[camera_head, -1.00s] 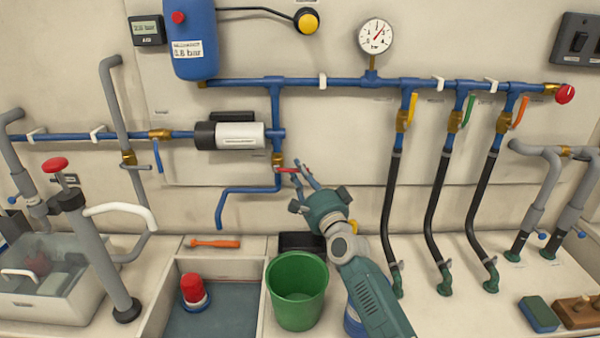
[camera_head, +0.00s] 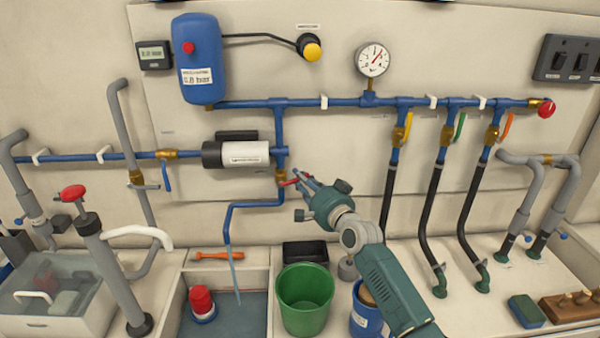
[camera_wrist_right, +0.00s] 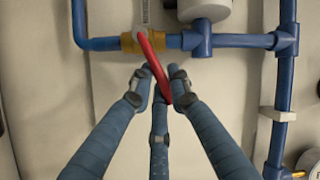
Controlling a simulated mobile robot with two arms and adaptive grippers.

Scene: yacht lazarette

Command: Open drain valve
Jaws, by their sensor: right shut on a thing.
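The drain valve is a brass body (camera_head: 281,177) with a red lever (camera_head: 288,183), below the pump on a blue pipe. In the right wrist view the brass body (camera_wrist_right: 130,42) and red lever (camera_wrist_right: 153,66) show close up. My right gripper (camera_head: 299,181) is shut on the red lever, its fingers around the lever's free end (camera_wrist_right: 160,85). The lever slants away from the brass body. A thin stream of water (camera_head: 235,275) falls from the open end of the blue drain pipe (camera_head: 228,225) into the sink basin (camera_head: 240,315). My left gripper is not in view.
The pump (camera_head: 240,154) hangs above the valve. Black hoses (camera_head: 430,210) run down on the right. An orange-handled tool (camera_head: 220,255) lies behind the basin.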

